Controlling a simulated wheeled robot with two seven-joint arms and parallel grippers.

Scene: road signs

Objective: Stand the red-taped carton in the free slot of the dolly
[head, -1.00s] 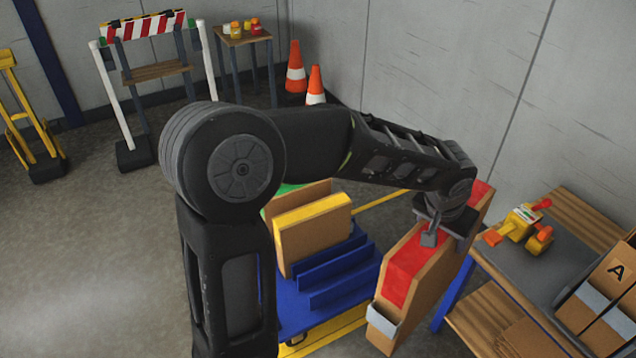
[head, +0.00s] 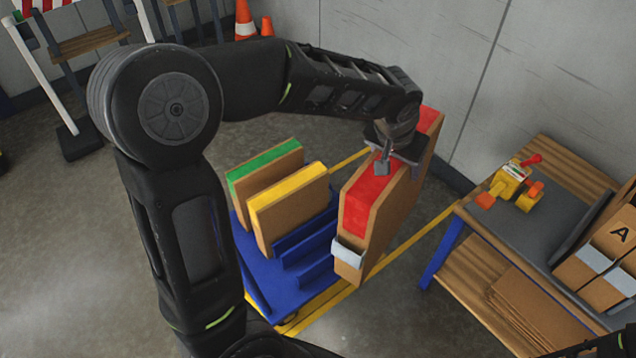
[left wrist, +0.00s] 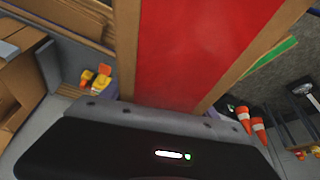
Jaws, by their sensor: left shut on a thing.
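The red-taped carton (head: 410,188) is upright, with a red top strip and a pale label on its near end. My left gripper (head: 384,160) is shut on its top edge; the red strip (left wrist: 185,50) fills the middle of the left wrist view. The carton hangs over or just beside the right part of the blue dolly (head: 262,278); its exact height is unclear. Green-taped (head: 262,165) and yellow-taped (head: 292,205) cartons stand on the dolly's left part. Blue dividers (head: 305,243) rise right of them, with an empty slot between, partly hidden by the held carton. My right gripper is out of view.
A workbench (head: 500,255) at right holds a yellow-orange tool (head: 512,188) and cartons marked A (head: 612,238). Traffic cones (head: 246,20) and a barrier (head: 62,120) stand at the back.

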